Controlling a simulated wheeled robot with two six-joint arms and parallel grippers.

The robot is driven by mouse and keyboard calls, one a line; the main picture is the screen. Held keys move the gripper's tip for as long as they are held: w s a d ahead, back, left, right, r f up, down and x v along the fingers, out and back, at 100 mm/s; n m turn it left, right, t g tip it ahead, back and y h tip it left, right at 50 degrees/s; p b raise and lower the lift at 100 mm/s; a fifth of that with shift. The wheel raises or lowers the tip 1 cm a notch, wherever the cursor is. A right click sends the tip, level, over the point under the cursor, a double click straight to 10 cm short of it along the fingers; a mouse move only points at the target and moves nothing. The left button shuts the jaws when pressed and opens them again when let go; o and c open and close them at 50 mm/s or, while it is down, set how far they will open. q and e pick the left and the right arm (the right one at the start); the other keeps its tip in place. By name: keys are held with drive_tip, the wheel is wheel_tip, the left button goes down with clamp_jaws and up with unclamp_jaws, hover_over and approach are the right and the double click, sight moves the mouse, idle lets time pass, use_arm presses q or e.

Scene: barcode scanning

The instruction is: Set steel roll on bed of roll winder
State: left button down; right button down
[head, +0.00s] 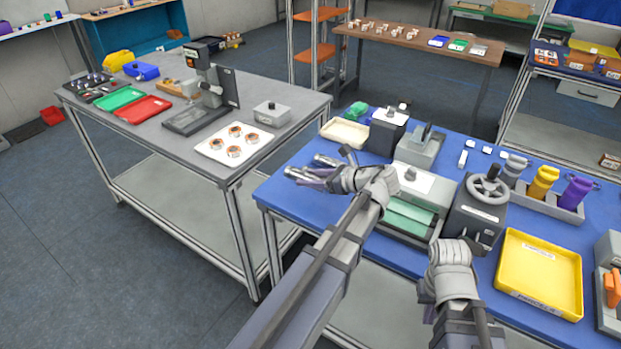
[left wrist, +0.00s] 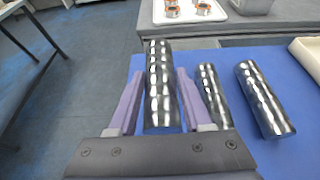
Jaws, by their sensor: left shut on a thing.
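My left gripper (head: 312,177) is at the left end of the blue table. In the left wrist view its purple fingers (left wrist: 160,103) are shut on a shiny steel roll (left wrist: 160,85). Two more steel rolls, a thinner one (left wrist: 213,95) and a thicker one (left wrist: 264,98), lie to the right on the blue surface. A grey machine with a handwheel (head: 483,208) and a green plate (head: 405,216) beside it looks like the roll winder. My left arm partly covers this plate. My right gripper (head: 452,250) is in front of the handwheel machine; its fingertips are hidden.
A yellow tray (head: 540,272) is right of the handwheel machine. A grey rack (head: 555,207) holds coloured bottles. A grey press-like device (head: 418,148) and a cream tray (head: 345,133) stand behind my left arm.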

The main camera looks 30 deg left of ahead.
sight(310, 175)
use_arm(q)
drive_tip(key=shift+r+p, duration=1.7)
drive_tip(key=shift+r, duration=0.65)
